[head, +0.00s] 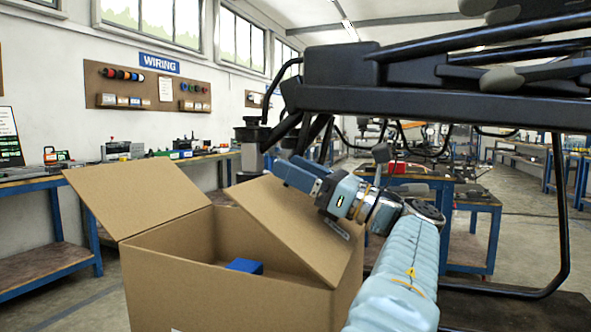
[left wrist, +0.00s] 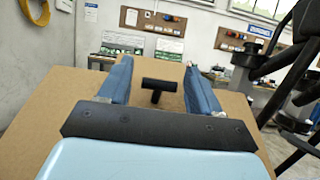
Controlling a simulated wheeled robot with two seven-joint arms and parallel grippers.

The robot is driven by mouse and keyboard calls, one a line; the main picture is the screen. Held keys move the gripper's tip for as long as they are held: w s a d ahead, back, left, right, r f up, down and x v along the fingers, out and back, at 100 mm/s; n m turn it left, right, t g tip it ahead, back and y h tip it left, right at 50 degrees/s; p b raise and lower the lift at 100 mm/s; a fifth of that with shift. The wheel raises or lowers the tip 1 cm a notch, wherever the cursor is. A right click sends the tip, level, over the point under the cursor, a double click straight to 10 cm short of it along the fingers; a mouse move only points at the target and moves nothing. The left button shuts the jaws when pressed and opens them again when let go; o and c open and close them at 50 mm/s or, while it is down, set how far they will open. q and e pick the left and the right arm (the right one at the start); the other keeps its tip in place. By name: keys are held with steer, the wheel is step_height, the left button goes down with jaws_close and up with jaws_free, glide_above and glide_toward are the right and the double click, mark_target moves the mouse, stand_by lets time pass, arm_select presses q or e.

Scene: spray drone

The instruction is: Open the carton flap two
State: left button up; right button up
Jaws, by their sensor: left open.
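The brown cardboard carton (head: 225,295) stands in front of me with its top partly open. One flap (head: 137,195) slants outward at the left. Another flap (head: 295,228) slopes across the right part of the opening. My left gripper (head: 292,172) is at the upper edge of this right flap; whether it touches is hard to tell. In the left wrist view its two blue fingers (left wrist: 160,70) are apart, with brown cardboard (left wrist: 45,115) below and around them. A dark T-shaped piece (left wrist: 160,86) shows between the fingers. My right gripper is not in view.
A blue object (head: 244,266) is inside the carton. A large black drone frame (head: 420,100) with struts and legs stands close on the right, above my left arm. Workbenches (head: 45,262) line the left wall; a blue-framed table (head: 410,178) is behind.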

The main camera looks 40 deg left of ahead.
arm_select(q)
steer(key=shift+s+a+r, duration=0.1)
steer(key=shift+a, duration=0.15)
jaws_close()
steer(key=shift+r, duration=0.1)
